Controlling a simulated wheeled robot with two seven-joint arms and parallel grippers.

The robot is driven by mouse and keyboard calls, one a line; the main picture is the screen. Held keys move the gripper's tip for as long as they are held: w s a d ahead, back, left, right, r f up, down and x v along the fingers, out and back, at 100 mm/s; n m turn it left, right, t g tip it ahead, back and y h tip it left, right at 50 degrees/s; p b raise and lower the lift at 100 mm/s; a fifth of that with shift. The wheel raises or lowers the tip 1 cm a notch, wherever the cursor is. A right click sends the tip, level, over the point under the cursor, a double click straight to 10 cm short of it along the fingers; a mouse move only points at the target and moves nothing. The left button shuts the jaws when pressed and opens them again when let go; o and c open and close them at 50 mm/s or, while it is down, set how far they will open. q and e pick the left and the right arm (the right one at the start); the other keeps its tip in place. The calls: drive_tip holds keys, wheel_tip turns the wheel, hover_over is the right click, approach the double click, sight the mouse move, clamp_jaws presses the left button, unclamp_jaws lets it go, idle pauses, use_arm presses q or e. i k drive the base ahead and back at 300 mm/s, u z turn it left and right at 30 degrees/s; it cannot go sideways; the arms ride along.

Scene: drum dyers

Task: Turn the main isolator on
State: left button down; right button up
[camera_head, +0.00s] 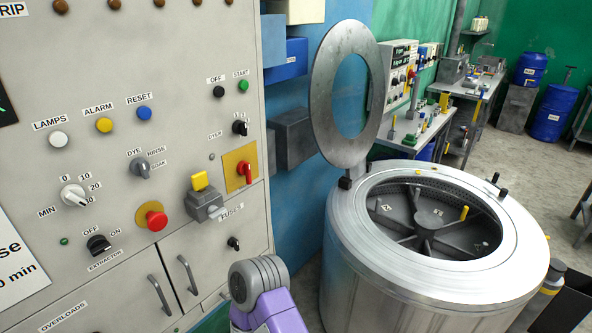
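The likely main isolator is a red rotary handle (244,170) on a yellow plate (234,158), at the right side of the grey control panel (190,60). The handle points roughly upright, tilted a little; its on and off marks are too small to read. One of my arms, grey and purple, rises at the bottom centre, below the panel's fuse area. No gripper fingers show, so both grippers are out of the picture. Nothing touches the red handle.
A red emergency button (152,215) and several knobs sit nearby. A metal drum (365,270) with its ring lid (318,90) raised stands to the right.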

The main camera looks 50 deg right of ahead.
sight(243, 168)
drive_tip(key=z, duration=3)
drive_tip(key=i, duration=0.9)
drive_tip(key=u, duration=1.85)
